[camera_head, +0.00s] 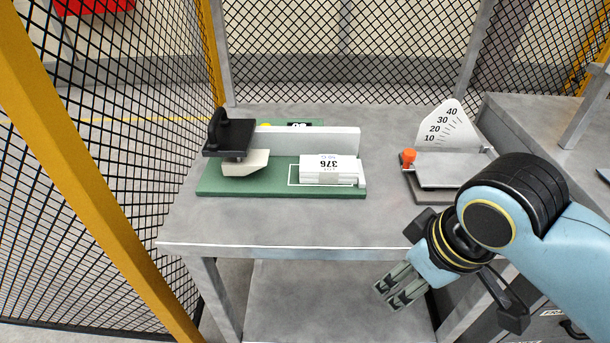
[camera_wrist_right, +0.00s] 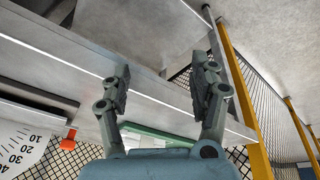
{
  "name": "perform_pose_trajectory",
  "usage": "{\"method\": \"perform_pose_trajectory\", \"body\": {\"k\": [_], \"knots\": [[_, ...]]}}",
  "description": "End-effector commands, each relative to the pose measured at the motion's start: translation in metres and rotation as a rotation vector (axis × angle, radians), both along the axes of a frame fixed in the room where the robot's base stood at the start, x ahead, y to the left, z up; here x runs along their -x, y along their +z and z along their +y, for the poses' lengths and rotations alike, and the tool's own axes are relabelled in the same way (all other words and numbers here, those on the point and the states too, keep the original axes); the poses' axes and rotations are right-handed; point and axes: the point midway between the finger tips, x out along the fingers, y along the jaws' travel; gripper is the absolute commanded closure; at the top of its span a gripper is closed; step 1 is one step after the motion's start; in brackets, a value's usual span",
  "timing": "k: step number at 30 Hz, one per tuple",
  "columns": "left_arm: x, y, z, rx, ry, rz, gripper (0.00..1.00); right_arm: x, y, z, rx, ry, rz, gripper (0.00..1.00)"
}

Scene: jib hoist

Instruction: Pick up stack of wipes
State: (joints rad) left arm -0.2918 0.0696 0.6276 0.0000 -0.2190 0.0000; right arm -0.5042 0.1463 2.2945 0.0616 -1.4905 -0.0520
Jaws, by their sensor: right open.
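The stack of wipes (camera_head: 329,168) is a white block with a printed label reading 376, upside down in the head view. It lies on a green base (camera_head: 250,187) against a grey upright fence, right of a black-handled clamp (camera_head: 228,137). My right gripper (camera_head: 392,296) is in front of the table's front edge, below and to the right of the wipes, apart from them. In the right wrist view the gripper (camera_wrist_right: 165,88) has its two fingers wide apart with nothing between them. The wipes are not clear in that view. My left gripper is not in view.
The grey table (camera_head: 260,226) has clear room in front of the green base. A tilting plate with an angle scale (camera_head: 446,127) and orange knob (camera_head: 408,157) stands at right. Black mesh fencing with yellow posts (camera_head: 95,160) borders the left. A grey cabinet is at right.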

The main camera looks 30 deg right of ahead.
Motion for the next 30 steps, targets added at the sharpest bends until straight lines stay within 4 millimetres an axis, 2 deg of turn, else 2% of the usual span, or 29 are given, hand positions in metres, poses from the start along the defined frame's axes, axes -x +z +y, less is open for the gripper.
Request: {"method": "perform_pose_trajectory", "body": {"k": [1,7,11,14,17,21,24,26,28,30], "knots": [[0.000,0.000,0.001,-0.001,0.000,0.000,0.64,-0.013,0.015,0.001,-0.003,0.053,-0.014,0.38],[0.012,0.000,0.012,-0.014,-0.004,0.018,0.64,-0.051,0.019,0.000,-0.031,0.230,0.003,0.38],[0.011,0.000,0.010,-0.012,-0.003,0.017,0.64,-0.081,0.024,-0.005,-0.047,0.349,0.008,0.38],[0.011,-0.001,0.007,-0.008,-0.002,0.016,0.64,-0.111,0.035,-0.014,-0.061,0.461,0.008,0.38],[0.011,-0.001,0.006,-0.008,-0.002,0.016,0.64,-0.146,0.055,-0.028,-0.077,0.591,0.002,0.38],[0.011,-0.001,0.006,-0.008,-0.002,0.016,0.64,-0.189,0.096,-0.051,-0.106,0.758,-0.024,0.38],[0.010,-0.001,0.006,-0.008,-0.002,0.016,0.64,-0.207,0.121,-0.063,-0.125,0.839,-0.045,0.38],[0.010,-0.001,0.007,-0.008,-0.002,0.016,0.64,-0.213,0.130,-0.067,-0.132,0.868,-0.055,0.38],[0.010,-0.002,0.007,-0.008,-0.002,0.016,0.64,-0.217,0.131,-0.067,-0.140,0.886,-0.061,0.38],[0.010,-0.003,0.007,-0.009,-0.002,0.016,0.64,-0.219,0.123,-0.064,-0.145,0.890,-0.062,0.38]]}}
